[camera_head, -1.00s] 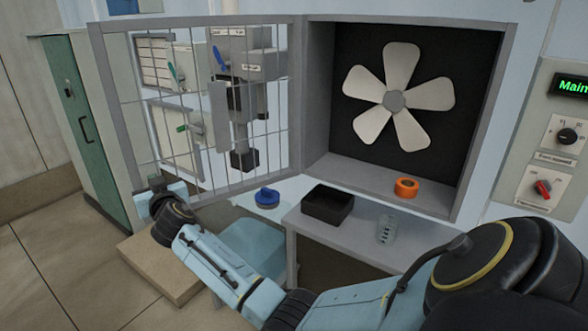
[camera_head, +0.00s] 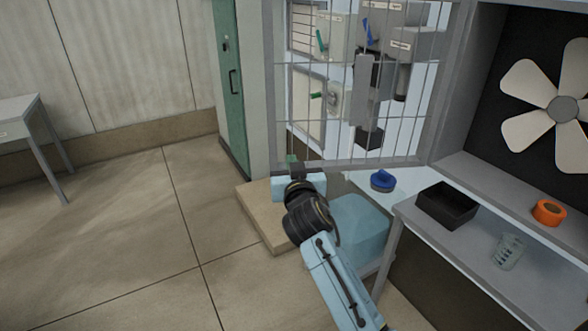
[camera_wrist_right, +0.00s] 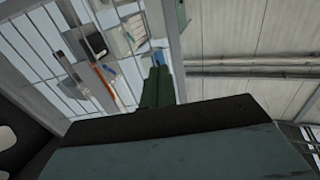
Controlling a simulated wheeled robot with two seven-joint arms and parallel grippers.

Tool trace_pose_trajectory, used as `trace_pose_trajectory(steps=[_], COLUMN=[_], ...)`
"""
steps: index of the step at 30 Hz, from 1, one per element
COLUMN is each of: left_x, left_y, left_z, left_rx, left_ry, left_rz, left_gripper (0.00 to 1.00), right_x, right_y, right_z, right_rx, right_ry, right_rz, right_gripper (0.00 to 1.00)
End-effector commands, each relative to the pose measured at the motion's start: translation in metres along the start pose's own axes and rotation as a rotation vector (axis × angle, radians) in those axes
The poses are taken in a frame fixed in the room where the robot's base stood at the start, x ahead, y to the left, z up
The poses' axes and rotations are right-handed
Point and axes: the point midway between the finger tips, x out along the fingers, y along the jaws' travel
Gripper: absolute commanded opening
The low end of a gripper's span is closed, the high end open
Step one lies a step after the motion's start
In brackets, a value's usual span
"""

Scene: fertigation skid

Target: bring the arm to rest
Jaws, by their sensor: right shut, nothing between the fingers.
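My right gripper (camera_head: 292,161) is at the lower left part of the open barred door (camera_head: 430,95). It is shut and holds nothing. Its arm reaches up from the bottom of the head view. In the right wrist view the green fingers (camera_wrist_right: 157,88) are together, with the door's bars (camera_wrist_right: 50,60) beyond them to the left. I cannot tell whether the fingers touch the door. My left gripper is not in view.
The door belongs to a cabinet with a white fan (camera_head: 563,106). A grey table (camera_head: 455,240) holds a black tray (camera_head: 447,206), an orange ring (camera_head: 548,212) and a clear cup (camera_head: 507,251). A blue cap (camera_head: 382,181) lies nearby. A beige block (camera_head: 262,215) is below the gripper.

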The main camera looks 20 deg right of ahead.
Motion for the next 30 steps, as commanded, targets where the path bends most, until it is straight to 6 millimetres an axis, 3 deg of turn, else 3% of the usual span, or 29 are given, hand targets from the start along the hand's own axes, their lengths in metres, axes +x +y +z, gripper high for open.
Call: trace_pose_trajectory(steps=[4, 11, 14, 17, 23, 26, 30], left_x=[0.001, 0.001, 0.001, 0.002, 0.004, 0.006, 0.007], left_y=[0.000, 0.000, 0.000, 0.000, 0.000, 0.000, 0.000], left_z=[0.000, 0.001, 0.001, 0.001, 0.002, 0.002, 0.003], left_rx=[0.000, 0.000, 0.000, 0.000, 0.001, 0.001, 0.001], left_ry=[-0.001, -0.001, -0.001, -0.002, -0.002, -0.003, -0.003], left_rz=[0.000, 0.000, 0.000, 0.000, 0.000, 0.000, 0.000], left_gripper=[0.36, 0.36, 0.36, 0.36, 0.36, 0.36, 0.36], right_x=[-0.016, -0.023, -0.022, -0.024, -0.054, -0.084, -0.139], right_y=[-0.001, -0.001, -0.004, -0.009, -0.019, -0.017, -0.006], right_z=[0.000, 0.001, 0.016, 0.058, 0.201, 0.273, 0.365], right_rx=[0.001, -0.001, -0.013, -0.047, -0.147, -0.189, -0.237], right_ry=[0.001, -0.001, -0.028, -0.104, -0.355, -0.485, -0.661], right_rz=[-0.001, -0.001, -0.011, -0.041, -0.143, -0.191, -0.251], right_gripper=[0.00, 0.00, 0.00, 0.00, 0.00, 0.00, 0.00])
